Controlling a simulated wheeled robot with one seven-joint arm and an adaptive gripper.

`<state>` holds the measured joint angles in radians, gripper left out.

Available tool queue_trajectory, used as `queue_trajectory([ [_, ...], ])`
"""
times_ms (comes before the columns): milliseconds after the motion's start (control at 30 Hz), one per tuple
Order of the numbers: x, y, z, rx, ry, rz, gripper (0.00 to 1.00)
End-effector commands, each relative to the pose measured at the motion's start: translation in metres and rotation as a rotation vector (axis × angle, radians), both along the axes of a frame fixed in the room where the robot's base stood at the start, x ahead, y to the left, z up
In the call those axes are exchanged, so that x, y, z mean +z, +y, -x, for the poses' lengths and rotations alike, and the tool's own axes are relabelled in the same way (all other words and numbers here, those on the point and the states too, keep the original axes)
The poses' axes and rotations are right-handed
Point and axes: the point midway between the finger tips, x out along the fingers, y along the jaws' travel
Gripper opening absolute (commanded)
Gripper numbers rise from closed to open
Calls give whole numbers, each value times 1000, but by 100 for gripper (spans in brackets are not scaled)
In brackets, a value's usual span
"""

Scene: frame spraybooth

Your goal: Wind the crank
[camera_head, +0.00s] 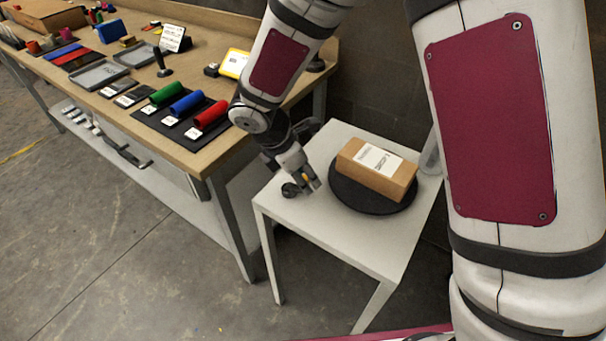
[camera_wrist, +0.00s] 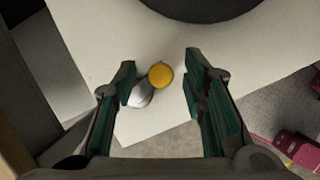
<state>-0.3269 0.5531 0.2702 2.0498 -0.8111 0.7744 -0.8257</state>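The crank shows in the wrist view as a yellow knob (camera_wrist: 160,75) beside a pale grey rounded part (camera_wrist: 141,94), on the white table's corner. In the head view a small dark round part (camera_head: 290,190) sits at the left of the small white table (camera_head: 320,235), and the yellow knob (camera_head: 306,179) is partly hidden by my gripper (camera_head: 312,187). My gripper is open, also in the wrist view (camera_wrist: 160,84), with its green-padded fingers on either side of the knob. A visible gap separates the knob from each finger. How deep the fingers reach is unclear.
A black turntable (camera_head: 347,196) on the same table carries a brown cardboard box (camera_head: 378,172) with a white label, close to my gripper's right. A long wooden workbench (camera_head: 190,150) with coloured rolls and trays stands at the left. The table's front is clear.

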Motion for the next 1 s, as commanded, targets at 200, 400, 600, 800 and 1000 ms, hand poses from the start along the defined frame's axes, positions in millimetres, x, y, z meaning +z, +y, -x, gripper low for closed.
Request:
queue_trajectory([
  [200, 3, 1, 0, 0, -1, 0, 39],
  [400, 28, 10, 5, 0, -3, -1, 39],
  [600, 67, 25, 11, 1, -4, -2, 39],
  [800, 97, 36, 17, 0, -2, -1, 39],
  [1000, 110, 41, 21, -1, 0, -1, 39],
])
